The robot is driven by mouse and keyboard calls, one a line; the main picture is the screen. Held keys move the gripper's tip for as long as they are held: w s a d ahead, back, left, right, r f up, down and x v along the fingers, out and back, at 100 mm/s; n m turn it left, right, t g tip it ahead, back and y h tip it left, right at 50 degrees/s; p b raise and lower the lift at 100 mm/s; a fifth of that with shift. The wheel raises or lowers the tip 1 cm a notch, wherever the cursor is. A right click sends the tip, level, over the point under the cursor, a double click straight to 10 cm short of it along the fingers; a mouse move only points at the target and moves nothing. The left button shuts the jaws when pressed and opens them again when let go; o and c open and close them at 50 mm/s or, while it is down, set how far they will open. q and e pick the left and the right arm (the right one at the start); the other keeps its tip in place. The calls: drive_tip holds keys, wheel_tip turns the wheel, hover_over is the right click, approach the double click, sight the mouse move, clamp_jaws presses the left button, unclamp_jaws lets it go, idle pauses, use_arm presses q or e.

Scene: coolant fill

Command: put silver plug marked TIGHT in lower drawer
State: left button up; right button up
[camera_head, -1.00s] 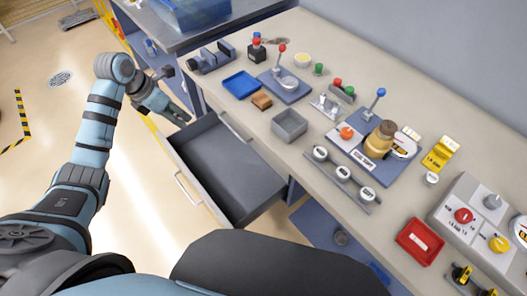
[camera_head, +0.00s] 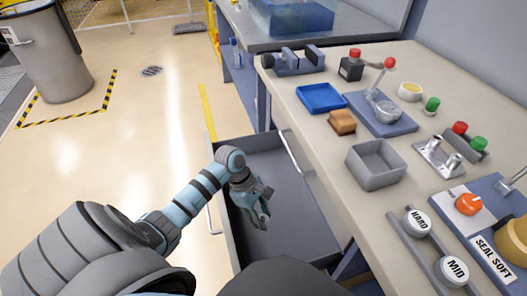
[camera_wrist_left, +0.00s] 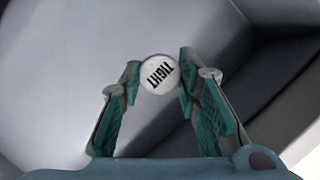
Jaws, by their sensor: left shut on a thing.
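The round plug, with a pale face marked TIGHT (camera_wrist_left: 158,74), sits between my left fingertips in the left wrist view. My left gripper (camera_head: 263,212) is shut on it and points down inside the open drawer (camera_head: 297,222), over its grey floor. The floor also fills much of the left wrist view (camera_wrist_left: 70,60). I cannot tell how far the plug is above the floor. In the head view the plug is hidden or too small to make out. My right gripper is not in view.
The drawer is pulled out below a bar handle (camera_head: 294,152) on the bench front. On the bench (camera_head: 330,150) stand a grey bin (camera_head: 375,165), a blue tray (camera_head: 320,98), a brown block (camera_head: 342,122) and plugs marked HARD (camera_head: 417,222) and MID (camera_head: 453,270). Open floor lies left.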

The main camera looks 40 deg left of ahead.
use_arm(q)
drive_tip(key=f, duration=0.3)
drive_tip(key=shift+w+f+b, duration=0.3)
drive_tip(key=shift+w+f, duration=0.05)
drive_tip(key=shift+w, duration=0.05)
wheel_tip(320, 180, down, 3)
drive_tip(key=shift+s+f+b, duration=0.1)
drive_tip(key=shift+s+b, duration=0.05)
drive_tip(key=shift+b, duration=0.55)
drive_tip(key=shift+f, duration=0.25)
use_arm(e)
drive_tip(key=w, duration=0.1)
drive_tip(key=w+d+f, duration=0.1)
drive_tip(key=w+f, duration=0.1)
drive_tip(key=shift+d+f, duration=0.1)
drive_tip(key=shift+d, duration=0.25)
use_arm(q)
drive_tip(key=shift+f, duration=0.15)
drive_tip(key=o, duration=1.1)
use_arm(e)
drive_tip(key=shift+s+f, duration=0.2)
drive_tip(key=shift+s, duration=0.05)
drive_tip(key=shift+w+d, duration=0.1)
